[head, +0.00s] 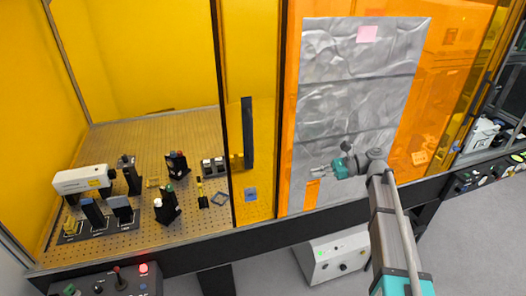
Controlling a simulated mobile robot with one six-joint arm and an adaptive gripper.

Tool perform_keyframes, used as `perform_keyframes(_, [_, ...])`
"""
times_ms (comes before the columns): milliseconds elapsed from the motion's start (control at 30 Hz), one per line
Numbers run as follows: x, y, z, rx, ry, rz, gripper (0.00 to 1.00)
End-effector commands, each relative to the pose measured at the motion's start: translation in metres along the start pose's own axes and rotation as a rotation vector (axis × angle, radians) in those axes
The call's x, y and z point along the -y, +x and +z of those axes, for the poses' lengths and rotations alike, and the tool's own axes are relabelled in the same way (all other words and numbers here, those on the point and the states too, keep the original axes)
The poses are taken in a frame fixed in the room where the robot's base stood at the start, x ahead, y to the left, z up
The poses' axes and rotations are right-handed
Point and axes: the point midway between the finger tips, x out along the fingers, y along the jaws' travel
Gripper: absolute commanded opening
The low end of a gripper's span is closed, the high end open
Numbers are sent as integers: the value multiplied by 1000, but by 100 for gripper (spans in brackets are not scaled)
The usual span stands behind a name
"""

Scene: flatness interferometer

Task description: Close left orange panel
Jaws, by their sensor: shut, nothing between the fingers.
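The left orange panel (258,60) is slid to the right, so the left part of the enclosure front is open. A strip of it shows left of the right orange panel (425,110), and the rest seems to lie behind that panel. A dark upright handle bar (247,130) stands on the visible strip. My gripper (317,172) is shut and empty, in front of the foil-covered right panel. Its fingers point left, toward the handle, and are apart from it.
A crumpled silver sheet (350,90) with a pink note (367,34) covers much of the right panel. Inside the opening, a perforated optical table (150,140) carries a white laser-like unit (82,180) and several small mounts. A white box (335,255) stands below the front edge.

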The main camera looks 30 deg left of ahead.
Motion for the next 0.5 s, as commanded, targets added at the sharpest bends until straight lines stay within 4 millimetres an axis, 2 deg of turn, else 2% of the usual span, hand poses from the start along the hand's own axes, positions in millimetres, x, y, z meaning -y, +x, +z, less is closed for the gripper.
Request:
perform_keyframes(33, [15, 6, 14, 51, 34, 14, 0])
perform_keyframes(200, [34, 18, 43, 174, 123, 51, 0])
perform_keyframes(300, [39, 21, 50, 208, 148, 63, 0])
perform_keyframes(500, [39, 22, 53, 221, 160, 68, 0])
